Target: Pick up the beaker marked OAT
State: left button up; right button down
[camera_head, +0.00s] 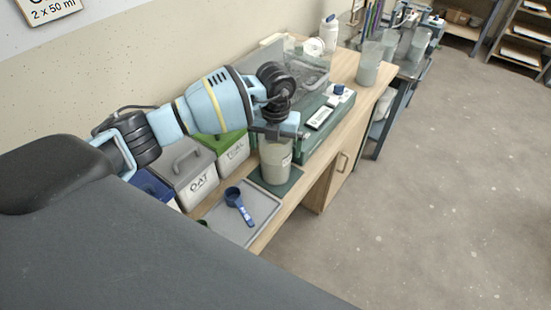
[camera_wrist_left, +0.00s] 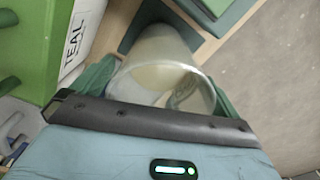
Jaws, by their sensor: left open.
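A clear beaker (camera_head: 276,165) with pale contents stands upright on a dark green mat on the bench. It has a small label that I cannot read, so I cannot tell whether it says OAT. My left gripper (camera_head: 277,134) is at the top of this beaker, pointing down. In the left wrist view the beaker (camera_wrist_left: 165,72) shows its open rim between my left gripper's (camera_wrist_left: 162,92) dark green fingers, which are open. I cannot tell whether they touch the glass. My right gripper is not in view.
A grey lidded bin marked OAT (camera_head: 198,187) and a green bin marked TEAL (camera_head: 234,158) stand left of the beaker. A blue scoop (camera_head: 238,203) lies on a grey tray (camera_head: 262,212) in front. A green scale (camera_head: 322,122) stands behind. Another beaker (camera_head: 368,68) is farther back.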

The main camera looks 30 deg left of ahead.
pick_arm(q)
jog(key=shift+r, duration=0.1)
jog(key=c, duration=2)
jog(key=shift+o, duration=0.2)
jog(key=shift+r, duration=0.2)
